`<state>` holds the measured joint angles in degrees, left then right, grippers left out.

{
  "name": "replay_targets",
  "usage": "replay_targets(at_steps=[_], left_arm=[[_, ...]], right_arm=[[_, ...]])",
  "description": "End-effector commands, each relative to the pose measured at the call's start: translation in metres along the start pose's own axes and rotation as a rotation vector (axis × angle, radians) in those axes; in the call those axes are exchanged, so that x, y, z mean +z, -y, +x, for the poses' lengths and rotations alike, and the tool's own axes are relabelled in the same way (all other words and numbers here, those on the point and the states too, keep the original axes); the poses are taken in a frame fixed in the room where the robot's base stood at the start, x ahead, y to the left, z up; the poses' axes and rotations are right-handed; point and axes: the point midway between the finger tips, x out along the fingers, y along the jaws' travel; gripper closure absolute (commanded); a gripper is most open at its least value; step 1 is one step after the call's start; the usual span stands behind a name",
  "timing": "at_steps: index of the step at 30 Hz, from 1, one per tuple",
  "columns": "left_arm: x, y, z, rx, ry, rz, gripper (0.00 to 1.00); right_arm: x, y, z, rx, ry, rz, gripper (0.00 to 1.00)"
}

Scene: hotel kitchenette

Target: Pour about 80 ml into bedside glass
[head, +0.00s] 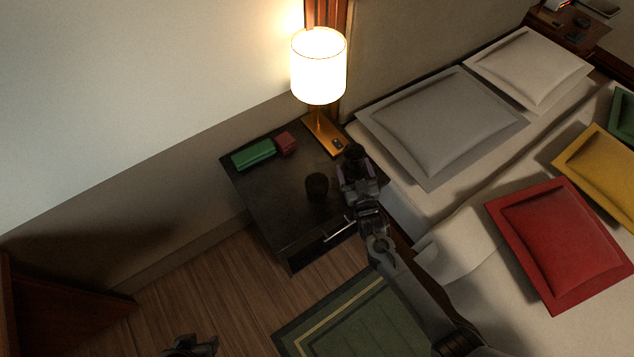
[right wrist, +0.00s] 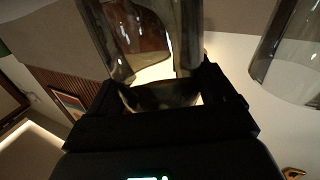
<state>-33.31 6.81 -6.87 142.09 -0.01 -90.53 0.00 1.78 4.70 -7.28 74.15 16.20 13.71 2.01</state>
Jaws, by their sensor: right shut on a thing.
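The bedside glass (head: 317,187), dark in the head view, stands on the dark nightstand (head: 285,225). My right gripper (head: 355,172) is over the nightstand's right side, to the right of the glass. It is shut on a clear glass vessel (right wrist: 185,40), seen between the black fingers in the right wrist view; its dark top (head: 354,152) shows in the head view. Its tilt and liquid level are unclear. Another clear glass (right wrist: 287,55), probably the bedside glass, is apart at the right of the wrist view. My left gripper (head: 190,345) is at the bottom edge, jaws unclear.
A lit lamp (head: 318,70) stands at the nightstand's back corner. A green item (head: 253,154) and a small red item (head: 286,143) lie on the back left. The bed with a grey pillow (head: 440,125) borders the right. The nightstand's front left is clear.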

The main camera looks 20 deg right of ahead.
Motion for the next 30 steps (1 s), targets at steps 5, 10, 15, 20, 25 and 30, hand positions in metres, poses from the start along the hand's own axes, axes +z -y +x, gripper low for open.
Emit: replay_targets(at_steps=[5, 10, 15, 20, 25, 30], left_arm=[[0.001, 0.001, 0.003, -0.005, 0.001, 0.006, 0.57], [0.002, 0.002, 0.006, -0.006, 0.001, 0.007, 0.57], [0.004, 0.001, 0.011, -0.005, 0.0, 0.006, 0.57], [0.005, 0.0, 0.016, -0.002, -0.001, 0.003, 0.57], [0.006, -0.002, 0.021, 0.003, -0.002, -0.003, 0.57], [0.008, -0.002, 0.028, 0.004, -0.003, -0.005, 0.57]], right_arm=[[-0.005, 0.0, 0.001, 0.001, -0.022, -0.11, 0.78], [-0.008, 0.0, 0.001, 0.002, -0.037, -0.22, 0.78], [-0.007, 0.002, 0.001, 0.002, -0.051, -0.33, 0.78], [-0.007, 0.006, 0.0, 0.002, -0.064, -0.432, 0.78], [-0.007, 0.009, 0.0, 0.003, -0.079, -0.542, 0.78], [-0.003, 0.005, 0.0, 0.003, -0.094, -0.652, 0.78]])
